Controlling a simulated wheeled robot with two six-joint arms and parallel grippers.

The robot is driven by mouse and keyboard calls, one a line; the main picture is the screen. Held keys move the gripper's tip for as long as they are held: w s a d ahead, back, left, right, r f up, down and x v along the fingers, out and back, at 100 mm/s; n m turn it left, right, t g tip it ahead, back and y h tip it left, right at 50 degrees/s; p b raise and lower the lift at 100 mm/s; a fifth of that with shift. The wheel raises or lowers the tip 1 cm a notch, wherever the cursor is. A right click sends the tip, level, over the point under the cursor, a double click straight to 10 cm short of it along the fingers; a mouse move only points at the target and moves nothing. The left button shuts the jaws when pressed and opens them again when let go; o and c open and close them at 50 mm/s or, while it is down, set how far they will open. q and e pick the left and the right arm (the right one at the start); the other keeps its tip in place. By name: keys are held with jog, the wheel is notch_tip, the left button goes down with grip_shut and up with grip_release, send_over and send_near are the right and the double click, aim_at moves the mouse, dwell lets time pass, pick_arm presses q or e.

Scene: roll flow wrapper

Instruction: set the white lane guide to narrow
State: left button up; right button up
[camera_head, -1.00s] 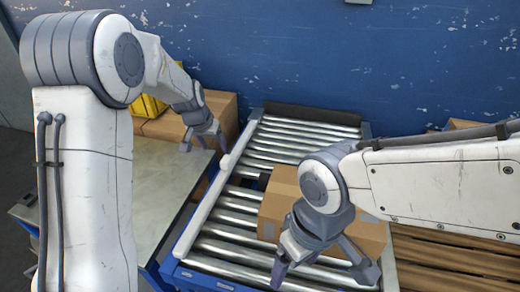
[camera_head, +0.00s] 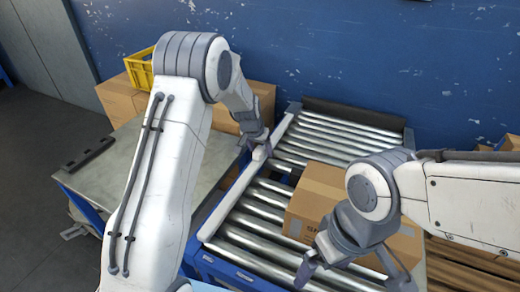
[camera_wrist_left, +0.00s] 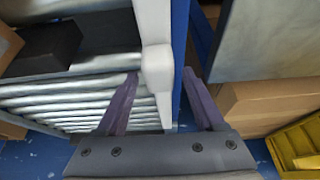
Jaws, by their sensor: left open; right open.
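The white lane guide (camera_head: 230,194) is a long rail along the left side of the roller conveyor, with a raised white block (camera_head: 261,153) midway along it. In the left wrist view the guide (camera_wrist_left: 153,22) runs down the middle and its block (camera_wrist_left: 157,68) lies between my fingers. My left gripper (camera_head: 257,142) is open at the block; the wrist view shows its two fingers (camera_wrist_left: 160,84) on either side, with gaps visible. Whether a finger touches it I cannot tell. My right gripper (camera_head: 352,272) is open and empty in front of the cardboard box.
A cardboard box (camera_head: 312,196) sits on the rollers (camera_head: 262,208), right of the guide, partly hidden by my right arm. A grey table (camera_head: 105,180) stands left of the conveyor. Behind it are cardboard boxes (camera_head: 120,98) and a yellow crate (camera_head: 140,70). A blue wall closes the back.

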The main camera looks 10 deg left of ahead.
pick_arm(q)
jog(key=shift+c, duration=0.3)
grip_shut()
dwell(1.1)
